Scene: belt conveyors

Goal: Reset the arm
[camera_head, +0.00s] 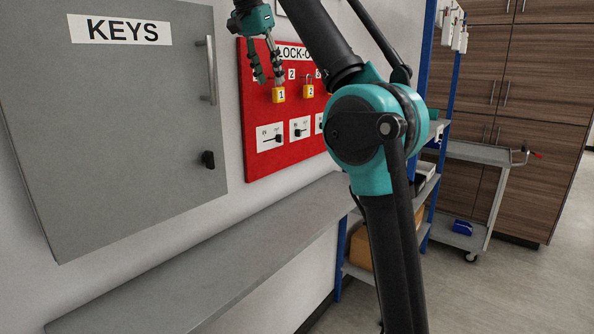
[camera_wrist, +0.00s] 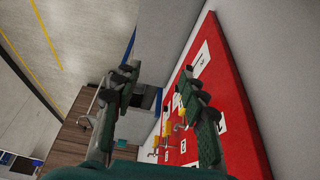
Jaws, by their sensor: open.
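My gripper (camera_head: 268,78) is raised in front of the red lockout board (camera_head: 246,130), at its upper left. Its two dark segmented fingers are apart, and nothing shows held between them. In the wrist view my gripper (camera_wrist: 157,80) points along the board, with the red board (camera_wrist: 228,75) on the right, close to the right finger. A yellow padlock (camera_head: 279,95) marked 1 hangs just below the fingertips in the head view. Another yellow padlock (camera_head: 308,91) marked 2 hangs to its right. My teal and black arm hides the board's right side.
A grey KEYS cabinet (camera_head: 110,130) with a handle is on the wall at left. A grey ledge (camera_head: 215,275) runs below the board. Blue-framed shelving (camera_head: 430,160), a grey cart (camera_head: 478,153) and wooden cabinets (camera_head: 540,110) stand at right. Open floor (camera_head: 500,300) lies in front of them.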

